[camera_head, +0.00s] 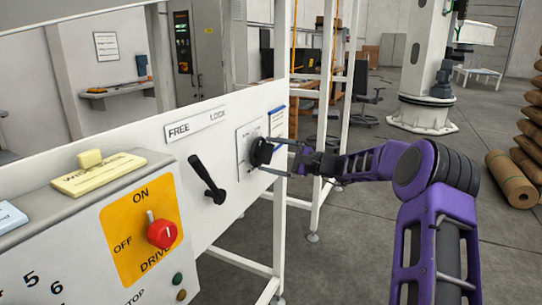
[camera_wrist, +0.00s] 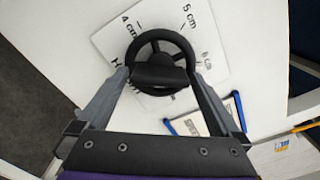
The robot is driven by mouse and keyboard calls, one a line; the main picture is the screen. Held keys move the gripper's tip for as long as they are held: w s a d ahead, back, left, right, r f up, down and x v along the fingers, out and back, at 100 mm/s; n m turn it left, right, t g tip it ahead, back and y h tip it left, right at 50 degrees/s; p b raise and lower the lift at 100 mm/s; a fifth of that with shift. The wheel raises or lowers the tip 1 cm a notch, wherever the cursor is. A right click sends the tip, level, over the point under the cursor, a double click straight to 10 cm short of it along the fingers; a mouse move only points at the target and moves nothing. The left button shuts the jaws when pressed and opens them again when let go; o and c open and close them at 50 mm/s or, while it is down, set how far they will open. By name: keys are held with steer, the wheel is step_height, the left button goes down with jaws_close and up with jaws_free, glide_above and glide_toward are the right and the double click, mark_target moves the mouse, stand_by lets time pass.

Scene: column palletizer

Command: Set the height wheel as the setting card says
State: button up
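The height wheel (camera_wrist: 133,45) is a black spoked handwheel with a dark block across its lower middle. It sits on a white plate (camera_wrist: 185,14) marked 4 cm and 5 cm, with another cm mark at right partly legible. In the head view the wheel (camera_head: 260,152) is on the white panel. My gripper (camera_wrist: 158,76) has its fingers at both sides of the wheel's rim; I cannot tell whether they press on it. A white card with blue edges (camera_wrist: 205,122), possibly the setting card, is below right, partly hidden by a finger. Its text is unreadable.
A black FREE/LOCK lever (camera_head: 207,180) and a red drive knob (camera_head: 161,233) are left of the wheel. A yellow sign (camera_head: 98,175) lies on the ledge. A white frame post (camera_head: 282,120) stands close beside my gripper. Open floor lies to the right.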

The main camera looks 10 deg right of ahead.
steer(key=shift+d, duration=0.1)
steer(key=p+v, duration=0.1)
steer(key=v, duration=1.6)
steer(key=shift+s, duration=0.15)
